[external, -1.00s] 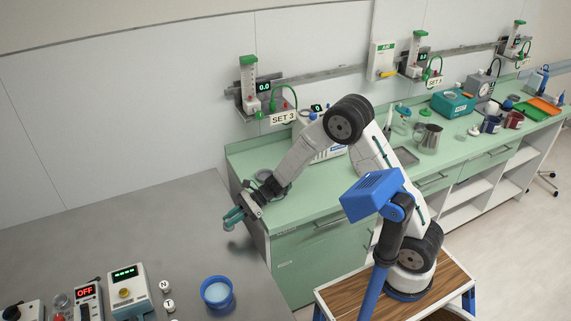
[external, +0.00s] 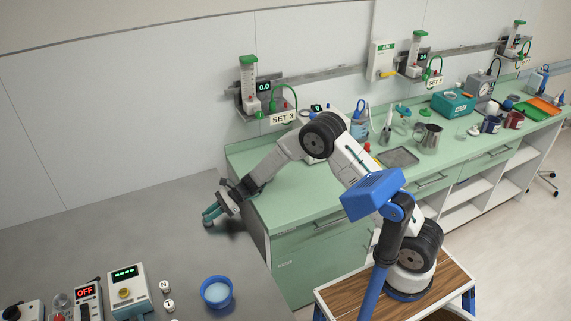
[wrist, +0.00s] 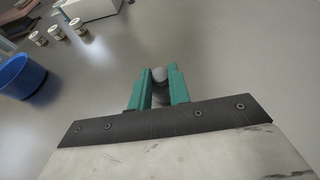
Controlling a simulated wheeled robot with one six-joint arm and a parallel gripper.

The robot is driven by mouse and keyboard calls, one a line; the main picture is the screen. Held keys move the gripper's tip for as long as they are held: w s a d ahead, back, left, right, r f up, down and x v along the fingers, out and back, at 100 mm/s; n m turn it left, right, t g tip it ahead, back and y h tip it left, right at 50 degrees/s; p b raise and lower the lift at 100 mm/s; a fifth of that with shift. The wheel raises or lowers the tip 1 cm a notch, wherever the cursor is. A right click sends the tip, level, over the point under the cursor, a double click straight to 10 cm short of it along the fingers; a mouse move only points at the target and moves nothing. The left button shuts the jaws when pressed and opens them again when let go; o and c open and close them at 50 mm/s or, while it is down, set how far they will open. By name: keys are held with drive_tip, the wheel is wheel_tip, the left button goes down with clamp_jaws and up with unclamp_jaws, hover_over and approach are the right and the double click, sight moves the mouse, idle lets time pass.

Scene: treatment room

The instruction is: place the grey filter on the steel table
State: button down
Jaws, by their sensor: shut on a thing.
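Only the filter's top shows between the fingers; the rest is hidden. In the external view the filter is too small to make out clearly at the fingertips. I cannot tell whether it touches the table. The grey table surface also fills most of the wrist view (wrist: 235,60).
A blue cup (external: 217,292) stands on the steel table, with small N and T labelled jars (external: 166,286) and a device with a green display (external: 128,288) beside it. The green counter (external: 290,205) borders the table at the right. The table's back part is clear.

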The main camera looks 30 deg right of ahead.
drive_tip(key=shift+f, duration=0.15)
drive_tip(key=c, duration=1.3)
unclamp_jaws()
drive_tip(key=v, duration=1.2)
drive_tip(key=shift+a+r, duration=0.15)
drive_tip(key=shift+r, duration=0.05)
